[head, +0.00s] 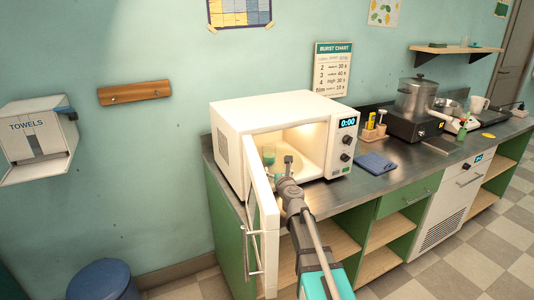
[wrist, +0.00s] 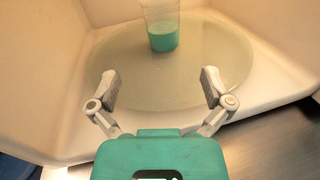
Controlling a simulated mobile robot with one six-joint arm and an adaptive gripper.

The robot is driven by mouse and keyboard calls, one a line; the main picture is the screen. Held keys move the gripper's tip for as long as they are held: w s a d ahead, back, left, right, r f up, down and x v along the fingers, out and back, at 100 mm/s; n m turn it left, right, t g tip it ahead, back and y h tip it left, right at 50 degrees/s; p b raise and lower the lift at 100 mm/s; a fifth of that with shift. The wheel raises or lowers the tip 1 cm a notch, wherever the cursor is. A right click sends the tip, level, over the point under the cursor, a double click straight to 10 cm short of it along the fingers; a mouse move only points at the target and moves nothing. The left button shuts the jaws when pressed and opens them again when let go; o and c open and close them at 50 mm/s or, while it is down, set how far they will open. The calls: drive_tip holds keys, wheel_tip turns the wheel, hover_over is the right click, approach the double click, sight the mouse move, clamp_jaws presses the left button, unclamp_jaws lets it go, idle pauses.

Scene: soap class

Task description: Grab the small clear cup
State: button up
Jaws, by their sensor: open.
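The small clear cup (wrist: 162,27) stands upright on the round glass turntable (wrist: 130,80) inside the microwave, with teal liquid in its lower part. Its top is cut off by the wrist view's upper edge. In the head view the cup (head: 268,156) shows small behind the open door's edge. My gripper (wrist: 160,88) is open and empty, its two fingers spread over the near part of the turntable. The cup is beyond the fingertips, roughly centred between them, and not touched. In the head view my gripper (head: 288,165) is at the microwave's opening.
The white microwave (head: 270,112) is lit inside. Its door (head: 262,225) stands open toward the front, close to the left of my arm. The cavity walls enclose the turntable. A folded blue cloth (head: 375,163) lies on the counter, with a pot (head: 416,98) farther right.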

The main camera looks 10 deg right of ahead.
sight(271, 155)
drive_tip(key=shift+w+d, duration=0.1)
idle(0.3)
drive_tip(key=shift+w+a, duration=0.2)
drive_tip(key=shift+w, duration=1.95)
drive_tip(key=shift+w+a, duration=0.2)
drive_tip(key=shift+w, duration=1.95)
drive_tip(key=shift+w, duration=0.15)
drive_tip(key=shift+w+a, duration=0.1)
drive_tip(key=shift+w, duration=2.4)
drive_tip(key=c, duration=0.9)
